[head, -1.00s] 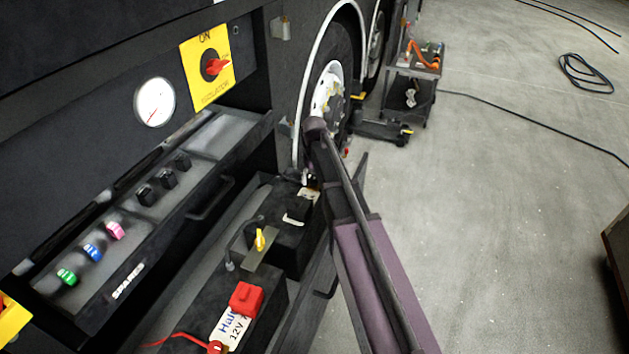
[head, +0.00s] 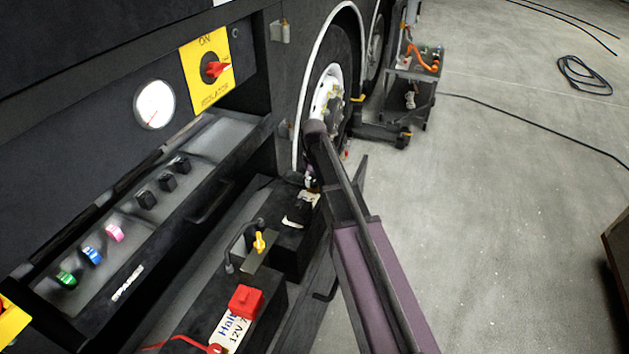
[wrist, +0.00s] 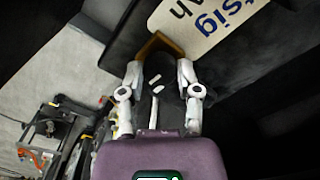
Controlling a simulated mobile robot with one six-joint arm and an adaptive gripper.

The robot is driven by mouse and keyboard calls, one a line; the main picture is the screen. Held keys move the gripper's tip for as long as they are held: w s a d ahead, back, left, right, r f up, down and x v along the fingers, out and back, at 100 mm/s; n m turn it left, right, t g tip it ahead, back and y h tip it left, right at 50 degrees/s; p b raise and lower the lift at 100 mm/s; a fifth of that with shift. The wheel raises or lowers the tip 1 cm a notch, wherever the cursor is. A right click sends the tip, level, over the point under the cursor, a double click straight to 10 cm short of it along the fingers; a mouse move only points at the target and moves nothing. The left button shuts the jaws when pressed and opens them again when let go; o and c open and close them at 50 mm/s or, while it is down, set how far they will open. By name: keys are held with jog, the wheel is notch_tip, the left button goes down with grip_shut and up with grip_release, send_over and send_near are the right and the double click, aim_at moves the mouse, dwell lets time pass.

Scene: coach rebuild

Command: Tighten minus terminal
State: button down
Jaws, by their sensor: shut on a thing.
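My gripper (wrist: 160,76) is shut on a dark knob-like piece (wrist: 161,88) with white marks, which I take to be the minus terminal clamp. The fingers lie on its left and right sides in the wrist view. A brass-coloured piece (wrist: 158,44) shows just beyond it, beside a white battery label (wrist: 205,22) with blue letters. In the head view the far black battery (head: 290,240) sits in the pull-out tray, and my gripper (head: 309,181) is at its far end, mostly hidden by my arm. I cannot tell how tight the clamp is.
The near battery (head: 205,300) carries a red terminal cover (head: 245,301). A yellow-handled piece (head: 260,243) stands between the batteries. The spares drawer (head: 165,250) is open at left, below the isolator switch (head: 213,68). A cart (head: 411,90) stands behind.

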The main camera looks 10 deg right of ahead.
jog(key=m, duration=0.4)
jog(key=shift+m, duration=0.4)
jog(key=m, duration=0.4)
jog(key=shift+m, duration=0.3)
jog(key=m, duration=0.4)
jog(key=shift+s+m, duration=0.1)
jog(key=shift+m, duration=2)
jog(key=shift+c, duration=1.5)
grip_release()
